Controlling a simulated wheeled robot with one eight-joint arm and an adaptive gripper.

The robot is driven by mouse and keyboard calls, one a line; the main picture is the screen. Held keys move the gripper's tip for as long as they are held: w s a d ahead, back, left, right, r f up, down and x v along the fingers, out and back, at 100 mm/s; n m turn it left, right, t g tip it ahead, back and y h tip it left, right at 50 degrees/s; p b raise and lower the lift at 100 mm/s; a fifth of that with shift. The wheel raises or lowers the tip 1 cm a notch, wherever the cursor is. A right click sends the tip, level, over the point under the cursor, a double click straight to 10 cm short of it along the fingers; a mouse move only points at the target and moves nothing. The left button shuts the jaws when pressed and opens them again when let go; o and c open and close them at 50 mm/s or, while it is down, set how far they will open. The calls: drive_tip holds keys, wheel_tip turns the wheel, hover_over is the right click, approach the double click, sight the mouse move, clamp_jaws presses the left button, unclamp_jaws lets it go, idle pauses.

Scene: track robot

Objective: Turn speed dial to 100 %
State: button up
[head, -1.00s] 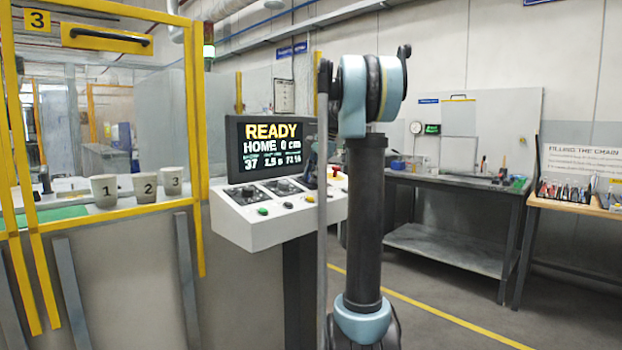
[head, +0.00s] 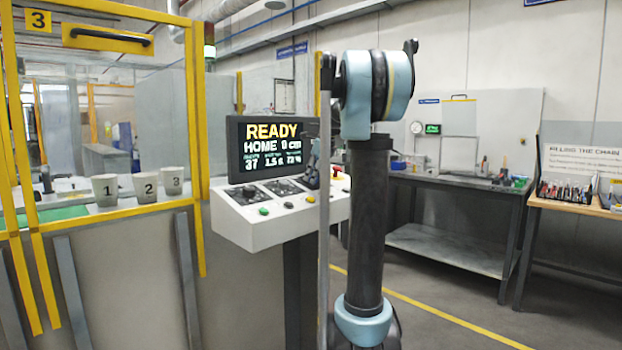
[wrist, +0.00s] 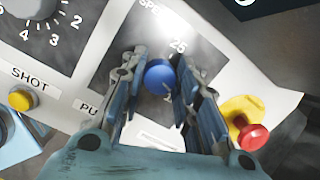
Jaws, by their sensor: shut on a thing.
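The speed dial (wrist: 160,78) shows in the wrist view as a round blue knob on a grey plate with part of "SPEED" above it. A "25" stands at its upper right; the other marks are mostly hidden by my fingers. My gripper (wrist: 158,88) has its two fingers on either side of the knob and is shut on it. In the head view my gripper (head: 312,170) is small, at the right part of the white console (head: 230,226), partly hidden by my arm. The screen (head: 268,147) reads READY and HOME; its small bottom figures are too blurred to read surely.
A red mushroom button on a yellow base (wrist: 250,130) stands close to the right finger. A yellow SHOT button (wrist: 22,99) and another numbered dial (wrist: 38,12) lie to the left. A yellow-framed guard (head: 197,120) borders the console's left.

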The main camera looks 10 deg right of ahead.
drive_tip(key=shift+d+m, duration=0.1)
drive_tip(key=shift+m, duration=1.5)
drive_tip(key=shift+f, duration=0.1)
drive_tip(key=o, duration=1.1)
drive_tip(key=shift+c, duration=0.2)
drive_tip(key=shift+s+r, duration=0.15)
drive_tip(key=shift+r, duration=0.35)
drive_tip(key=v, duration=1.1)
drive_tip(key=shift+s+f, duration=0.1)
drive_tip(key=shift+s, duration=0.1)
